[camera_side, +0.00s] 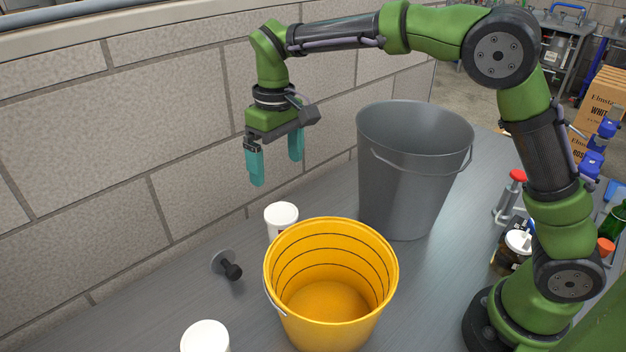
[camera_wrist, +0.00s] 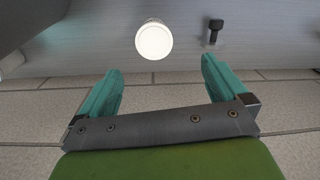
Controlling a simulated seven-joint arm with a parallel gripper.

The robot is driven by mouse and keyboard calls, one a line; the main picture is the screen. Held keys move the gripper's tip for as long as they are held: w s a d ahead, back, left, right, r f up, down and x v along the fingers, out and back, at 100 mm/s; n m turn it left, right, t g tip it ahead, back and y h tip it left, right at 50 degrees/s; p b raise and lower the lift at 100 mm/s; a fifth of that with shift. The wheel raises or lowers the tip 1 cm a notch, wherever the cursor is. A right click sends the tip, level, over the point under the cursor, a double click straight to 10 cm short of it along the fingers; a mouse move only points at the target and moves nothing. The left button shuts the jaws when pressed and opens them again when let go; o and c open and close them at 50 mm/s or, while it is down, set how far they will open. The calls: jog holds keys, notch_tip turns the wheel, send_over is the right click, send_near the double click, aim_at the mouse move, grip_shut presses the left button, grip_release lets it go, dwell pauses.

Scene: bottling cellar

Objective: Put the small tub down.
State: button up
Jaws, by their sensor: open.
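A small white tub (camera_side: 281,218) stands upright on the grey bench between the wall and the yellow bucket, which hides part of its lower side. In the wrist view the white tub (camera_wrist: 154,40) shows its round lid just beyond the fingertips. A second white tub (camera_side: 205,338) stands at the front edge of the side view, cut off by the frame. My gripper (camera_side: 276,172) has its teal fingers spread wide and pointing down, above the first tub and apart from it. In the wrist view nothing is between the fingers of my gripper (camera_wrist: 162,66).
The yellow bucket (camera_side: 380,250) and a tall grey bucket (camera_side: 400,195) stand close to the tub. A black-knobbed disc (camera_side: 226,264) lies to its left, and its knob (camera_wrist: 215,30) shows in the wrist view. The block wall (camera_side: 110,130) runs behind. Bare bench lies at front left.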

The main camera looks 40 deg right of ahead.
aim_at(281, 212)
jog(key=shift+h, duration=0.3)
jog(key=f, duration=1)
jog(key=shift+w+d+f, duration=0.2)
jog(key=shift+d, duration=0.15)
jog(key=shift+w+f, duration=0.2)
jog(key=shift+f, duration=2.85)
